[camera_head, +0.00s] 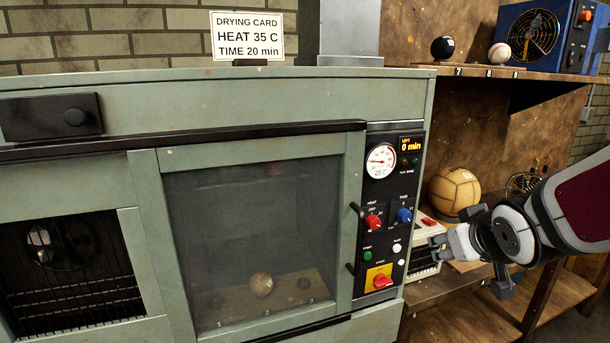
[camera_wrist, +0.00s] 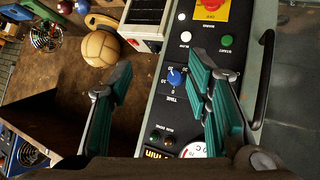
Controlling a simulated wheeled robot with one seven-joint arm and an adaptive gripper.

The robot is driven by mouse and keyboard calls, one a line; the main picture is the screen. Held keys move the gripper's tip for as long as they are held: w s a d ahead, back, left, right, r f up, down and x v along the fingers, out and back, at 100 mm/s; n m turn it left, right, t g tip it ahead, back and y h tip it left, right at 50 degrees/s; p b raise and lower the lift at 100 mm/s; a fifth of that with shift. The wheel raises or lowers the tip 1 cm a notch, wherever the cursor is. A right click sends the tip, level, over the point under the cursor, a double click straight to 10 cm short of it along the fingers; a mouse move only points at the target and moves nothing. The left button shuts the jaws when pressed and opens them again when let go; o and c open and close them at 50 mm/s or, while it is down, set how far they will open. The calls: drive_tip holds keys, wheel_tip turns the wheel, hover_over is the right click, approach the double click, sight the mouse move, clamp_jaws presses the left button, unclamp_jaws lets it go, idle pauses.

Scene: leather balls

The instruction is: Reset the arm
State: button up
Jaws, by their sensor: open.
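My gripper (camera_head: 446,243) is at the right of the head view, in front of the shelf and just right of the oven's control panel (camera_head: 385,215). In the wrist view my gripper (camera_wrist: 168,82) shows two teal-padded fingers spread apart with nothing between them. The panel with a blue TIME knob (camera_wrist: 175,78) lies beyond the fingers. My arm reaches in from the right edge.
A tan ball (camera_head: 454,190) sits on the shelf behind my gripper. A black ball (camera_head: 442,48), a baseball (camera_head: 499,53) and a blue fan unit (camera_head: 548,35) stand on the upper shelf.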

drive_tip(key=s+a+r+g+y, duration=0.1)
drive_tip(key=s+a, duration=0.3)
drive_tip(key=s, duration=0.6)
drive_tip(key=s+a+r+m+g, duration=0.1)
drive_tip(key=s+a+r+g, duration=0.1)
drive_tip(key=s, duration=0.9)
drive_tip(key=shift+s+a+g+y, duration=0.3)
drive_tip(key=shift+a+g+y, duration=0.1)
drive_tip(key=shift+a+g, duration=0.55)
